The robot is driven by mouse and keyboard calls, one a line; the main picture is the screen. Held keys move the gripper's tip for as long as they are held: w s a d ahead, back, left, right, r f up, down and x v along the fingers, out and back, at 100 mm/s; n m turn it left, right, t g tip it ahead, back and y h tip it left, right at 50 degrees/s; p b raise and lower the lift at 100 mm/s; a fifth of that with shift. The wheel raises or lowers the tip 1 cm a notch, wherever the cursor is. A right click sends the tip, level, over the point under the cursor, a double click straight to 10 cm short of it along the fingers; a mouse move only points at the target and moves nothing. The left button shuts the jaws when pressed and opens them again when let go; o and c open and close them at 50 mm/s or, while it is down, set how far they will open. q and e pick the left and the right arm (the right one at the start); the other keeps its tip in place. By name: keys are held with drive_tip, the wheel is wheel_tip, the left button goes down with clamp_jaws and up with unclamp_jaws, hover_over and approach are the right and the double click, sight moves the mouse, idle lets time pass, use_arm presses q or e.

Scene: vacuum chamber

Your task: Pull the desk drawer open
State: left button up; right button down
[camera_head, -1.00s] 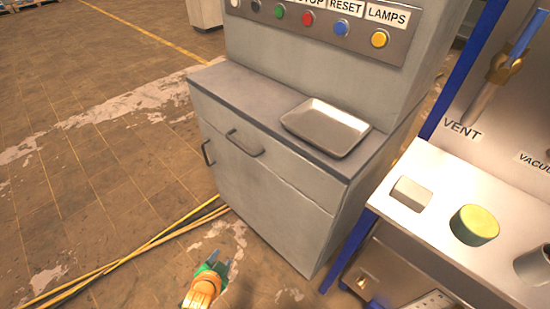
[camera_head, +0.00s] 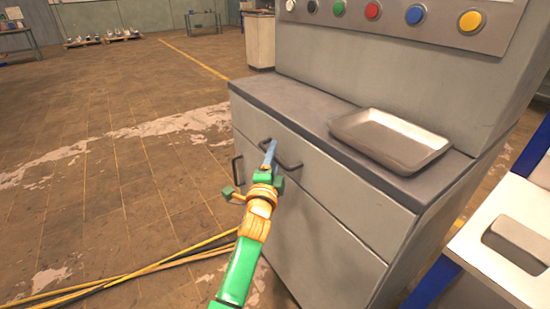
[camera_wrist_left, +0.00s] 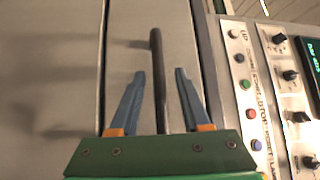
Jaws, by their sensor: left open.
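The desk drawer (camera_head: 345,188) is the upper front panel of the grey cabinet, and it looks shut. Its dark bar handle (camera_head: 290,164) runs along the drawer front. My left gripper (camera_head: 270,155) is at this handle and hides part of it. In the left wrist view the handle (camera_wrist_left: 158,75) lies between the two open blue fingers of the left gripper (camera_wrist_left: 162,100), with gaps visible on both sides. My right gripper is not in view.
A metal tray (camera_head: 390,140) sits on the cabinet top. A second handle (camera_head: 237,170) is on the lower door. Coloured buttons (camera_head: 372,11) line the panel above. Yellow and black cables (camera_head: 150,268) lie on the floor. A white bench (camera_head: 505,240) stands at the right.

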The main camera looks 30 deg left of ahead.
use_arm(q)
clamp_jaws()
idle(1.4)
